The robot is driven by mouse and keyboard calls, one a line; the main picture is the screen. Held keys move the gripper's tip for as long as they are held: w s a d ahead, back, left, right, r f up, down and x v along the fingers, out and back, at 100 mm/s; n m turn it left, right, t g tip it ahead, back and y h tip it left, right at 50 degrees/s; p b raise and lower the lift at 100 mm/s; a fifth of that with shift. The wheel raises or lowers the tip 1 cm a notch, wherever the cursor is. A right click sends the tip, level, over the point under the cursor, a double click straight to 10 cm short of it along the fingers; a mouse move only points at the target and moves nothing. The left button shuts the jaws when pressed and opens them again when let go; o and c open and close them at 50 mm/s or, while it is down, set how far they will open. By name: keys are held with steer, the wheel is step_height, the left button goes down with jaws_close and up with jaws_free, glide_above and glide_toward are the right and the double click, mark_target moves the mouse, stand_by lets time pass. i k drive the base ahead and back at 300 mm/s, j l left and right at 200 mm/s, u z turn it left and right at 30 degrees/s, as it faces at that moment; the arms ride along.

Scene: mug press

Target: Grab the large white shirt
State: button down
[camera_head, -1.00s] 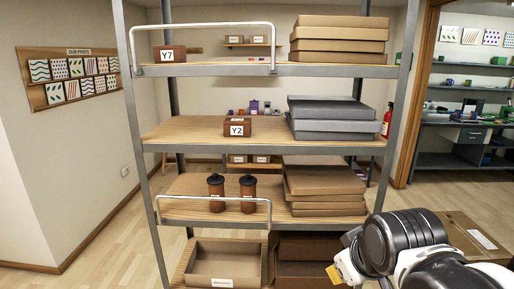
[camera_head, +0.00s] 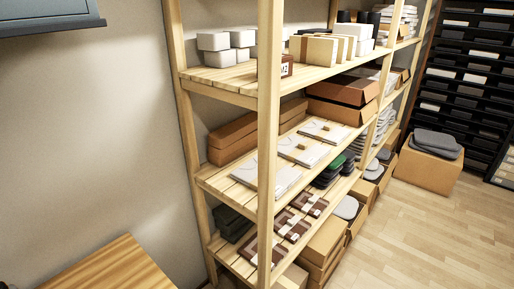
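Several flat, folded white shirts lie in a row on the middle board (camera_head: 222,183) of a wooden shelf. The nearest white shirt (camera_head: 266,178) is partly behind the front post. Another white shirt (camera_head: 303,152) lies behind it, and a third (camera_head: 324,131) lies farther along. I cannot read any size marking, so I cannot tell which is the large one. My gripper is not in view.
The shelf's front post (camera_head: 269,130) stands before the nearest shirt. Brown boxes (camera_head: 232,137) sit behind the shirts. Dark red folded items (camera_head: 292,224) lie on the board below. A wooden tabletop (camera_head: 95,270) is at lower left. Floor (camera_head: 430,230) at right is clear.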

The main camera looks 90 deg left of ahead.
mark_target(304, 152)
steer(key=k+j+u, duration=0.1)
steer(key=u, duration=2.7)
steer(key=i+l, duration=0.25)
steer(key=i, duration=0.2)
steer(key=i+l+z, duration=0.1)
steer(key=i+l, duration=0.15)
steer(key=i, duration=0.25)
steer(key=i+l, duration=0.25)
steer(key=i, duration=0.25)
steer(key=i+l+z, duration=0.1)
steer(key=i, duration=0.35)
steer(key=i+l, duration=0.3)
steer(key=i, duration=0.2)
steer(key=z, duration=0.05)
